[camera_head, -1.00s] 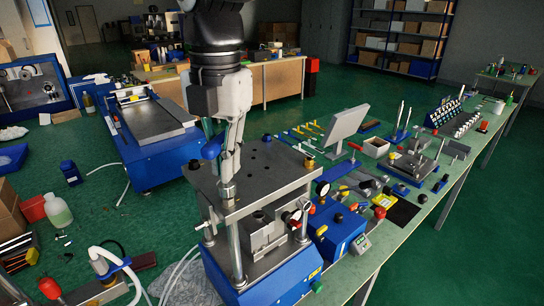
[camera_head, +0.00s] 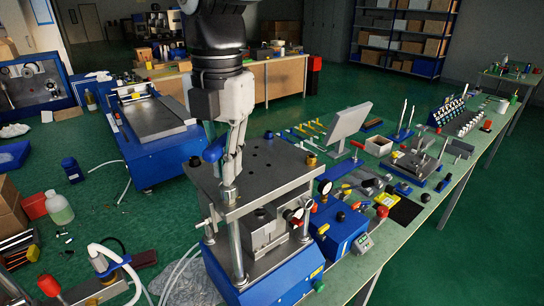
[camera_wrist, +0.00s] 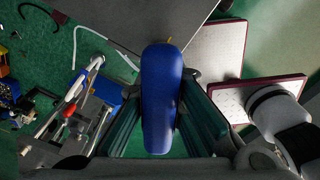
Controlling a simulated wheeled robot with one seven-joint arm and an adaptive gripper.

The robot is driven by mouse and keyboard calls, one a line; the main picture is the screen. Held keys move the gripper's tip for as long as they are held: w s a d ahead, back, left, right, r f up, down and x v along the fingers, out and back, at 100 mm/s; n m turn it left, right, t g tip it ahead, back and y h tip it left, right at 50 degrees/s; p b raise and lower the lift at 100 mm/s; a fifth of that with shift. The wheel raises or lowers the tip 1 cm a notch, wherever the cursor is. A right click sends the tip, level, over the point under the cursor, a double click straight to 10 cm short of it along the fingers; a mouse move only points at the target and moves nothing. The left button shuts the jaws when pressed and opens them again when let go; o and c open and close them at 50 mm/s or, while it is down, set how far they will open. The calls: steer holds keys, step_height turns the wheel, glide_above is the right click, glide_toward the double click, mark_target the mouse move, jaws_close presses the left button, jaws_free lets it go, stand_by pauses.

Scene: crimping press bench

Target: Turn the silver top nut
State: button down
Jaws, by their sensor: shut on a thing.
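The silver top nut (camera_head: 228,195) sits on the front-left post of the press, at the corner of its grey top plate (camera_head: 268,180). In the wrist view the blue handle (camera_wrist: 161,100) fills the space between the two dark green fingers.
A pressure gauge (camera_head: 324,187) and a blue control box (camera_head: 340,228) stand right of the press. A blue machine (camera_head: 150,130) stands behind left. Green floor is free at the right.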

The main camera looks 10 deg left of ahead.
steer(key=shift+f+b, duration=0.3)
steer(key=shift+f, duration=0.25)
steer(key=m+p, duration=0.3)
steer(key=m, duration=0.2)
steer(key=m+p, duration=0.2)
steer(key=m, duration=0.3)
steer(key=shift+s+m+p, duration=0.1)
steer(key=shift+m+p, duration=0.2)
steer(key=shift+p, duration=0.1)
steer(key=m+p, duration=0.3)
steer(key=m, duration=0.2)
steer(key=shift+m, duration=0.3)
steer(key=shift+m+p, duration=1.15)
steer(key=shift+m, duration=1.65)
steer(key=shift+n+b, duration=0.6)
steer(key=shift+n, duration=0.6)
